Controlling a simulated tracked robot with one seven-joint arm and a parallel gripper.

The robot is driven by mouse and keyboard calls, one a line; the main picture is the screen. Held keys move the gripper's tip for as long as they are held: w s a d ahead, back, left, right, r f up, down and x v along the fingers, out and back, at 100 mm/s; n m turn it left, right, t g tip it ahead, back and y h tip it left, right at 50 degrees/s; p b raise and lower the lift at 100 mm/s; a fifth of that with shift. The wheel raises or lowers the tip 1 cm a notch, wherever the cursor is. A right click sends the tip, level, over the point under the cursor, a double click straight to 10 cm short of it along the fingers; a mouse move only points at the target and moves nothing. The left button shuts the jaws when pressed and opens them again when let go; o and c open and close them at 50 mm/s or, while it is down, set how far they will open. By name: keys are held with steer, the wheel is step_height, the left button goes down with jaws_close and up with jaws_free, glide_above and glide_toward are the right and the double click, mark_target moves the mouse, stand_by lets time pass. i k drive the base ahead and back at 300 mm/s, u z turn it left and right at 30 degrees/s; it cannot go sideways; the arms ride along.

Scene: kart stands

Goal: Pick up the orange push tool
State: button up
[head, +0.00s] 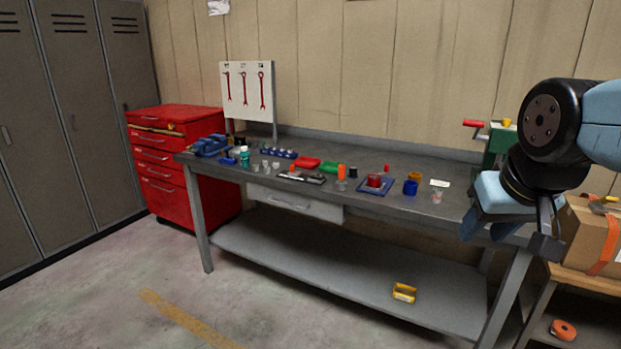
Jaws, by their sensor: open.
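A small upright orange piece (341,171), which looks like the orange push tool, stands near the middle of the grey workbench (420,208). Its lower end meets a small pale holder or base (341,185); I cannot tell whether it sits in it or behind it. My gripper (508,234) is at the right, in front of the bench's right end, pointing down. It is open, with nothing visible between its fingers, and well apart from the orange piece.
Near the orange piece are a green block (330,167), a black cylinder (353,172) and a red part on a blue tray (375,183). A blue cup (410,188) stands farther right. A cardboard box (588,238) is beside my gripper.

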mark_target(340, 184)
steer(key=u, duration=0.3)
steer(key=i, duration=1.85)
steer(key=z, duration=0.95)
steer(key=k, duration=0.85)
steer(key=z, duration=0.1)
steer(key=i, duration=0.9)
steer(key=u, duration=0.05)
